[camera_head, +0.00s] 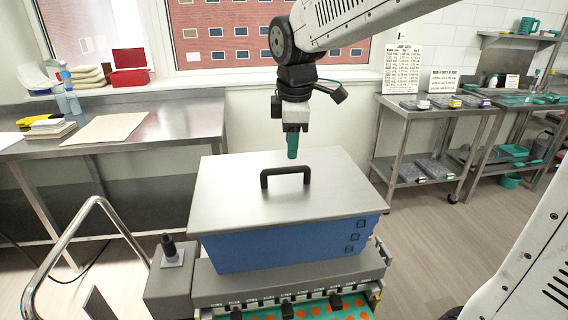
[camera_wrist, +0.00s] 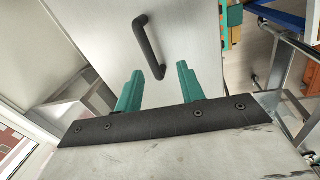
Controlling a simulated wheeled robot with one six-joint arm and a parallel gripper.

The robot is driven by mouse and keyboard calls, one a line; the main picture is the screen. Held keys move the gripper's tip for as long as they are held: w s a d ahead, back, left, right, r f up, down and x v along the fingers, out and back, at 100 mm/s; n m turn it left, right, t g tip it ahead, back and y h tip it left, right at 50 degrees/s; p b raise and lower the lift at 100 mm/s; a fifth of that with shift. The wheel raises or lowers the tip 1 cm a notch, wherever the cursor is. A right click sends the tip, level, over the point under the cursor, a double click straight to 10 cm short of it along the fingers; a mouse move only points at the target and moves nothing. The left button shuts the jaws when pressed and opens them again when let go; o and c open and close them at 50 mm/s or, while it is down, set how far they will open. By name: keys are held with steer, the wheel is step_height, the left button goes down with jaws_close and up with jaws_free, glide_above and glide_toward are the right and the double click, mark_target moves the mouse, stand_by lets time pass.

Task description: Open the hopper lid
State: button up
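The hopper lid (camera_head: 243,202) is a flat brushed-metal plate lying level on the blue hopper (camera_head: 290,246). A black bar handle (camera_head: 285,176) stands up from the middle of the lid. My gripper (camera_head: 292,152) points down above the lid, a little behind the handle and apart from it. In the wrist view the two teal fingers of my gripper (camera_wrist: 157,88) are spread with nothing between them. The black handle (camera_wrist: 149,46) shows beyond the fingertips there, with the pale lid (camera_wrist: 100,32) around it.
A grey machine body with a lever (camera_head: 169,250) and a bent metal rail (camera_head: 52,262) stand at the front left. A steel table (camera_head: 180,122) is at the back left. A steel rack (camera_head: 405,112) with trays is at the right. Open floor lies right of the hopper.

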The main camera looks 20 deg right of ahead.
mark_target(283, 168)
steer(key=shift+n, duration=0.7)
steer(key=w+f, duration=0.1)
steer(key=f, duration=0.1)
steer(key=w+f, duration=0.1)
steer(key=f, duration=0.2)
steer(key=w+f, duration=0.2)
steer(key=f, duration=0.1)
steer(key=shift+a, duration=0.2)
jaws_close()
